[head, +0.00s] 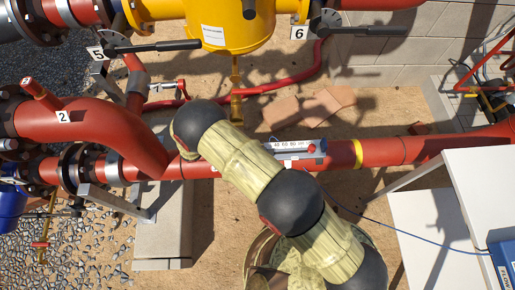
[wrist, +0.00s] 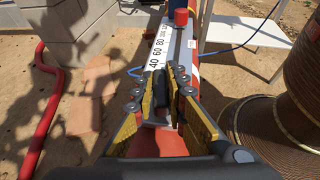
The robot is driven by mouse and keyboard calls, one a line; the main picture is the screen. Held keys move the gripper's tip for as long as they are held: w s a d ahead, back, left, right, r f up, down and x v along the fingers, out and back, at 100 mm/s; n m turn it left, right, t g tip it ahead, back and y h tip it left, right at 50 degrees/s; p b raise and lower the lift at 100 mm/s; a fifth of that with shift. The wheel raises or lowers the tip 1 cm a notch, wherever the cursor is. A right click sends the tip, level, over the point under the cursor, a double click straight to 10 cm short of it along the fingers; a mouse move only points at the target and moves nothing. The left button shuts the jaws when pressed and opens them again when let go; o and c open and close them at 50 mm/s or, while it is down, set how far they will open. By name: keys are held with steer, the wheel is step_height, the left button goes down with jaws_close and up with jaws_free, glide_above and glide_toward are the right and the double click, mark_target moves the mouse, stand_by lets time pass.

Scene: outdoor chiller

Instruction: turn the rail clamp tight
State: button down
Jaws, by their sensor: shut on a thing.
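The rail (wrist: 160,45) is a pale strip with a printed number scale, lying along the red pipe in the wrist view. It also shows in the head view (head: 290,147), right of my arm. My gripper (wrist: 176,78) is over the near end of the rail, its yellow-padded fingers shut on a dark piece that I take for the rail clamp (wrist: 178,82). The fingers hide most of that piece, so its turn cannot be read. A red knob (wrist: 181,17) stands at the rail's far end. In the head view my arm hides the gripper.
The red pipe (head: 381,152) runs across the scene. A yellow vessel (head: 218,25) and black-handled valves stand behind it. A white table (head: 480,200) is at right, with a blue cable (wrist: 245,47) nearby. A large brown ribbed drum (wrist: 290,95) is close to my gripper's right.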

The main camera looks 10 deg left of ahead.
steer(key=shift+m+g+h+b, duration=0.4)
steer(key=shift+m+g+h, duration=0.1)
steer(key=shift+m+g, duration=0.55)
steer(key=c, duration=1.9)
jaws_free()
steer(key=shift+o, duration=0.5)
steer(key=shift+v, duration=3.75)
